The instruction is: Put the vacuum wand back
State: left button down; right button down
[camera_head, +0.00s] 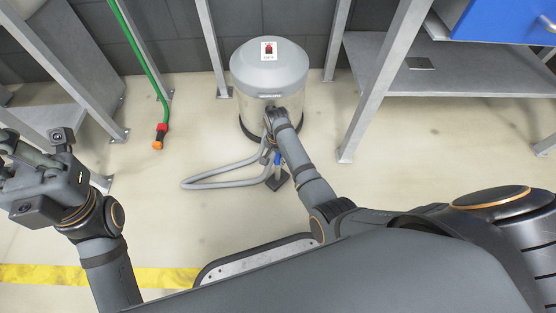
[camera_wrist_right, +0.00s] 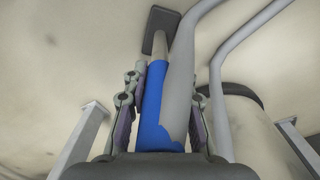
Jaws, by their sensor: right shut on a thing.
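The vacuum wand has a blue grip (camera_wrist_right: 152,108) and a dark flat nozzle (camera_wrist_right: 158,30). My right gripper (camera_wrist_right: 162,105) is shut on the blue grip, one finger on each side. In the head view the blue part (camera_head: 278,158) and the nozzle (camera_head: 277,182) show just in front of the vacuum canister (camera_head: 268,78), partly hidden by my right wrist. A grey hose (camera_head: 215,184) loops on the floor to the left and runs along the wand in the wrist view. My left gripper (camera_head: 38,175) is at the far left, away from the wand; its fingertips are unclear.
Grey metal table legs (camera_head: 380,85) stand right of the canister, with a low shelf (camera_head: 450,75). More legs (camera_head: 80,75) stand at left. A green hose (camera_head: 142,58) hangs there with an orange end. Yellow tape (camera_head: 160,277) marks the floor.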

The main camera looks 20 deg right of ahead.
jog(key=c, duration=1.1)
grip_release()
jog(key=shift+f, duration=0.1)
notch_tip(320, 180, up, 11)
jog(key=p, duration=0.6)
jog(key=shift+p, duration=0.35)
jog(key=shift+r, duration=0.65)
